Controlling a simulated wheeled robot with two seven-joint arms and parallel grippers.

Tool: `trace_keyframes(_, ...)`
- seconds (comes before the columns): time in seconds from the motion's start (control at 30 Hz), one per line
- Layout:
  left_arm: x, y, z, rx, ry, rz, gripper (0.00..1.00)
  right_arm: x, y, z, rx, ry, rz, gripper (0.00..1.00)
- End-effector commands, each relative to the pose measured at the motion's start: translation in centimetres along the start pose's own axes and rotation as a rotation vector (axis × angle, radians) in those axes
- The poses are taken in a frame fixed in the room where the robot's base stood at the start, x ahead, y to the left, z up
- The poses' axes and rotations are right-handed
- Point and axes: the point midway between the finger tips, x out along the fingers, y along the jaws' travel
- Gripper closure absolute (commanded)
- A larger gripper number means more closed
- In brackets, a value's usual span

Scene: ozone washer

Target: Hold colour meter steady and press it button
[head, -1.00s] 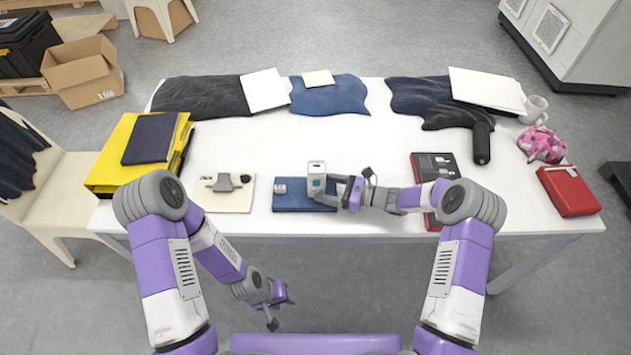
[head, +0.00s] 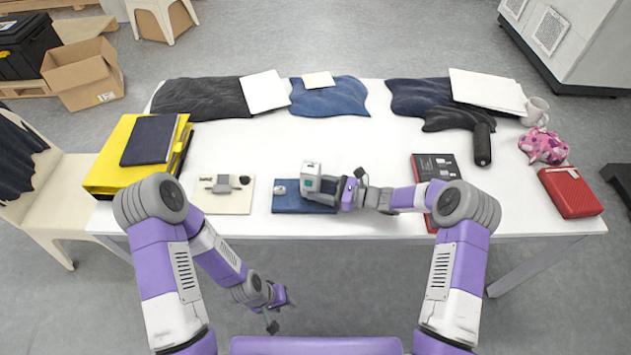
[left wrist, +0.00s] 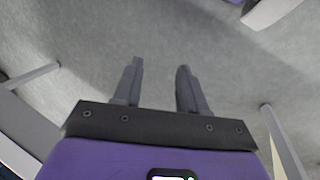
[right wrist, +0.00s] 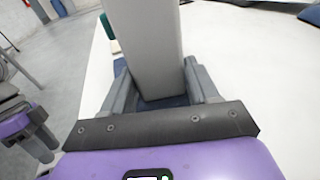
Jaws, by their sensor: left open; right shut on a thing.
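The colour meter (head: 311,177) is a light grey box-like device with a small teal patch, over the blue denim swatch (head: 290,204) at the table's front middle. My right gripper (head: 335,192) is shut on it from the right. In the right wrist view the meter (right wrist: 145,45) stands as a tall grey block between the two fingers (right wrist: 165,95). I cannot tell whether its base touches the cloth. Its button is not clearly visible. My left gripper (head: 280,306) is open and empty, low in front of the table; its spread fingers show over bare floor in the left wrist view (left wrist: 155,85).
A cream board (head: 223,194) with a grey device lies left of the swatch. A black and red box (head: 432,168) lies to the right. Yellow folders (head: 115,157), dark cloths (head: 202,97) and a red case (head: 569,192) line the table's sides and back. The table's centre is clear.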

Motion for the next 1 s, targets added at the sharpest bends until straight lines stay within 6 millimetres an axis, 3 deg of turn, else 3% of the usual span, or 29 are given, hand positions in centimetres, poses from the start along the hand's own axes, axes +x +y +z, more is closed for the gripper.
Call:
trace_keyframes(0.03,0.00,0.00,0.00,0.000,0.000,0.000,0.67,-0.01,-0.01,0.01,0.000,0.000,0.000,0.58)
trace_keyframes(0.27,0.00,0.00,0.00,0.000,0.000,0.000,1.00,-0.02,-0.02,0.00,0.000,0.000,0.000,0.58)
trace_keyframes(1.0,0.00,0.00,0.00,0.000,0.000,0.000,1.00,-0.04,-0.03,0.00,0.000,0.000,-0.001,0.58)
